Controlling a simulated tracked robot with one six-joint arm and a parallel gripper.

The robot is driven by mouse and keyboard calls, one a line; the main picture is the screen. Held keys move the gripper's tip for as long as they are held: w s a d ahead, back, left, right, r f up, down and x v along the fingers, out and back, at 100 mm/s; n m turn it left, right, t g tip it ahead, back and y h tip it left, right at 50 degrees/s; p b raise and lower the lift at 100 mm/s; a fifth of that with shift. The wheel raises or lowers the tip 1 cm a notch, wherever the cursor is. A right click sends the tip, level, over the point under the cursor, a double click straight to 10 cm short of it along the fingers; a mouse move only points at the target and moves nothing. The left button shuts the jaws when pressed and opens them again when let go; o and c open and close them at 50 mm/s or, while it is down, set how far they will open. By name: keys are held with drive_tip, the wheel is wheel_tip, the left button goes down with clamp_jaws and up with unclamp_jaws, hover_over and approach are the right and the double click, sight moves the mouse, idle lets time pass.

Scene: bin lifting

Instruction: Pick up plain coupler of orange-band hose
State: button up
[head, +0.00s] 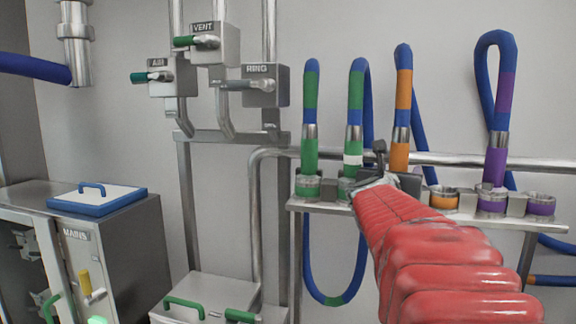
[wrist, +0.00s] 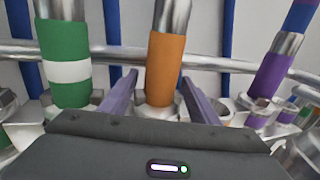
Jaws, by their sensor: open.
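The orange-band hose (head: 403,92) rises and bends over at the top. Its orange coupler (head: 399,157) has no white ring and stands upright, with a metal collar above it. In the wrist view the coupler (wrist: 165,68) shows between the two fingers of my gripper (wrist: 160,78), which are open on either side with gaps left and right. I cannot tell how deep it sits between them. In the head view my gripper (head: 384,163) is at the coupler's lower part, and my red-sleeved arm hides the rack below it.
A green coupler with a white ring (wrist: 66,72) stands close on the left, and a purple coupler (wrist: 272,78) on the right. A horizontal pipe (head: 460,160) runs behind the hoses. An orange socket (head: 443,198) sits on the rack shelf (head: 545,222).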

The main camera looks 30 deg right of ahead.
sight(400, 130)
drive_tip(key=shift+c, duration=0.4)
drive_tip(key=c, duration=1.3)
drive_tip(key=shift+r, duration=0.2)
drive_tip(key=shift+r, duration=4.85)
drive_tip(key=shift+s+a, duration=0.1)
